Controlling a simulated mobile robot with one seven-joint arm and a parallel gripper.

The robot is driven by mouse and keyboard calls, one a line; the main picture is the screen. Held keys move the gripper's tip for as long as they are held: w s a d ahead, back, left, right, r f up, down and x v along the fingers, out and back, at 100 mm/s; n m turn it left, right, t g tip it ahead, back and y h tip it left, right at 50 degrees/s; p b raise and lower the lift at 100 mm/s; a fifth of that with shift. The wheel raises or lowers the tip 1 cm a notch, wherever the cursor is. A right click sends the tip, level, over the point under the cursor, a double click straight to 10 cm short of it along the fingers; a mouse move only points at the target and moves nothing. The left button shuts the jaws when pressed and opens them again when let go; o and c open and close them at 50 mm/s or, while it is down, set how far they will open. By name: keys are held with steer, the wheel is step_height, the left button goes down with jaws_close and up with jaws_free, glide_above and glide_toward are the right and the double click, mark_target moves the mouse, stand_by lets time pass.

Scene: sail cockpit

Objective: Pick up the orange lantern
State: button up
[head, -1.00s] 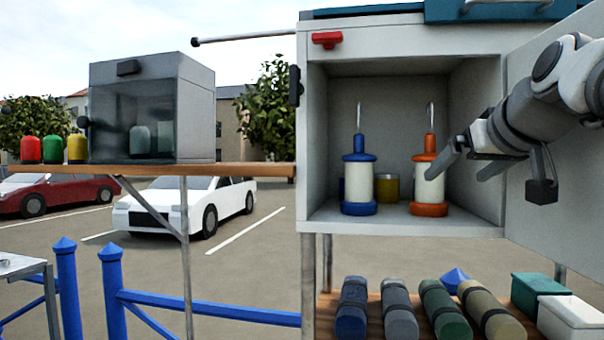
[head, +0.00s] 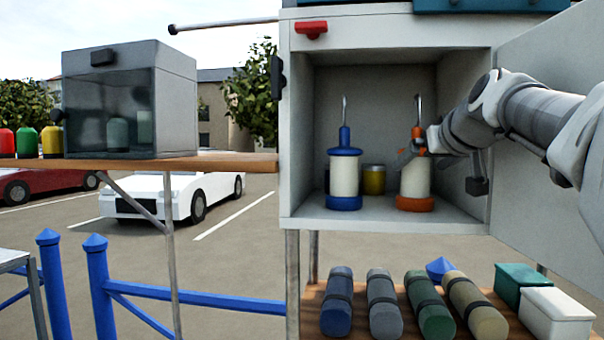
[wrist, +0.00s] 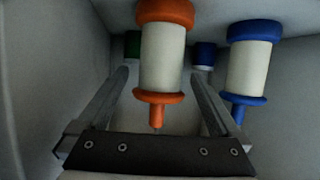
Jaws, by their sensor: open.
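The orange lantern (head: 415,180) stands on the floor of the open locker, with an orange base, a white body and a metal hook on top. The wrist view shows it upside down (wrist: 162,58). My gripper (head: 412,150) is at the lantern's upper part. In the wrist view my open gripper (wrist: 160,85) has one finger on each side of the lantern, with gaps visible on both sides. The blue lantern (head: 344,177) stands to the left in the locker. It shows in the wrist view (wrist: 249,66), just right of the right finger.
A yellow jar (head: 374,180) stands behind the lanterns. The locker's open door (head: 550,140) is on the right, close to my arm. Several rolled bundles (head: 436,318) lie on a shelf below. A dark glass-fronted box (head: 120,105) stands on the left shelf.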

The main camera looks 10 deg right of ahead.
steer(key=x, duration=0.4)
steer(key=shift+p, duration=0.35)
steer(key=c, duration=1.4)
steer(key=shift+r, duration=0.1)
steer(key=shift+c, duration=0.9)
steer(key=shift+r, duration=0.15)
